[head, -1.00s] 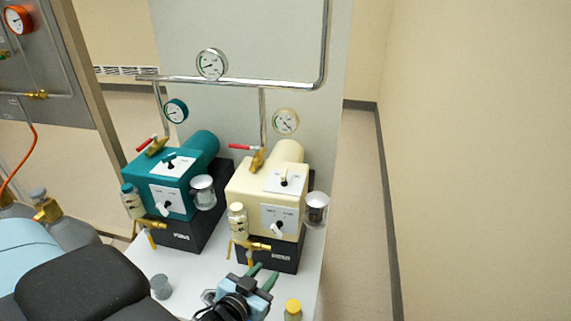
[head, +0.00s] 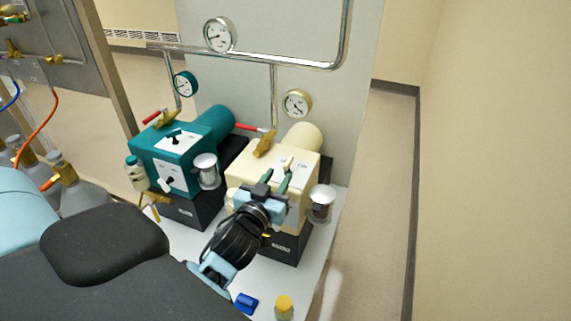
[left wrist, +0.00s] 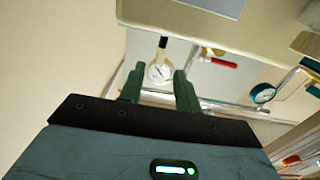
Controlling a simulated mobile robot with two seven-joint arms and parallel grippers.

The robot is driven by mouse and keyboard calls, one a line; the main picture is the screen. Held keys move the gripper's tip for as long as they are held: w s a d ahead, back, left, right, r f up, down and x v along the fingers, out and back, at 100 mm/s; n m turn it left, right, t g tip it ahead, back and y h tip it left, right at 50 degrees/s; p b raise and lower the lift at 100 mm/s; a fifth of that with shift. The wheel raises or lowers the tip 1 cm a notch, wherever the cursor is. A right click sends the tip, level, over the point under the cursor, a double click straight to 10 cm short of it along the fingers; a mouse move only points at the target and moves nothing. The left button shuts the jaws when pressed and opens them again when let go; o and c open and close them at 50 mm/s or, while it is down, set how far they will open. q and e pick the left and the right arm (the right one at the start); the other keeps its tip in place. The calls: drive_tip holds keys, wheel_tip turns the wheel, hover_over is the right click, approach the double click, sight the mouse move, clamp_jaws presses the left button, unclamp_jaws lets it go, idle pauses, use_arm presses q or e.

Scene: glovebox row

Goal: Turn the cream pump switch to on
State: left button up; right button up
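The cream pump (head: 244,173) stands on a black base on the white bench, right of a teal pump. A small cream lever switch (head: 288,163) stands on the pale panel on its top. My left gripper (head: 277,180) is at the pump's front upper edge, just short of that switch, and hides much of the front panel. In the left wrist view its two green fingers (left wrist: 160,88) are apart with nothing held. Beyond the gap there is the switch's dark base (left wrist: 163,42), with the round gauge behind. I cannot read the switch's setting. My right gripper is not in view.
The teal pump (head: 213,130) is close on the left. A glass jar (head: 321,203) hangs at the cream pump's right side. A red-handled valve (head: 262,142) and a gauge (head: 297,102) stand behind. A yellow-capped bottle (head: 284,308) and a blue item (head: 246,303) are in front.

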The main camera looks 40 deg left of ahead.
sight(285, 167)
use_arm(q)
drive_tip(key=x, duration=0.6)
drive_tip(key=shift+s, duration=0.1)
clamp_jaws()
